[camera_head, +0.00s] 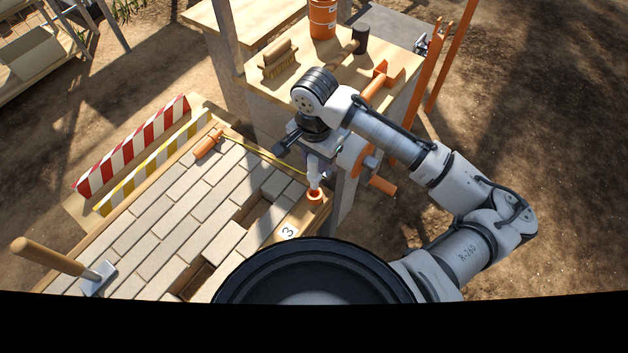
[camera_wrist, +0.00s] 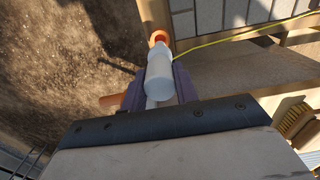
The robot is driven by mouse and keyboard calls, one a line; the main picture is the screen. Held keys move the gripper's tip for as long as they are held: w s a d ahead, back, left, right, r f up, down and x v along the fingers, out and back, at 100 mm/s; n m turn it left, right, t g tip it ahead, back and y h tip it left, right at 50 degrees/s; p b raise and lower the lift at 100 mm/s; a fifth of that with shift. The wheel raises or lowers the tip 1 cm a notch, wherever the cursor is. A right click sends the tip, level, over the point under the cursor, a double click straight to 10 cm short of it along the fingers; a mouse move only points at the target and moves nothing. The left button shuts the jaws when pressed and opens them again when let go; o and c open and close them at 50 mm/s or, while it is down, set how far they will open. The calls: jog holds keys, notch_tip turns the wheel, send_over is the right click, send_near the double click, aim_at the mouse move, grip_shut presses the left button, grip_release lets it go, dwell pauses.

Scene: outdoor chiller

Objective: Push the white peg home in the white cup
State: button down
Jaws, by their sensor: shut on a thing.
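My gripper (camera_head: 316,158) points down over the corner of the paved bed and is shut on a white peg (camera_head: 314,172). The wrist view shows the pale, rounded peg (camera_wrist: 160,76) between the dark jaws (camera_wrist: 166,90). The peg's lower end is at an orange cup (camera_head: 315,196) on the wooden edge, also visible in the wrist view (camera_wrist: 158,36). The peg looks roughly upright. I cannot tell how deep its tip sits, as the peg hides part of the opening.
A yellow cord (camera_head: 262,154) runs close by. A bench (camera_head: 345,65) with a brush (camera_head: 279,58) stands behind.

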notch_tip(320, 180, up, 3)
jog(key=p, duration=0.2)
jog(key=shift+f+p, duration=0.1)
jog(key=shift+p, duration=0.2)
notch_tip(320, 180, up, 3)
jog(key=shift+f+p, duration=0.2)
jog(key=shift+p, duration=0.3)
notch_tip(320, 180, up, 8)
jog(key=shift+f, duration=0.2)
dwell(0.4)
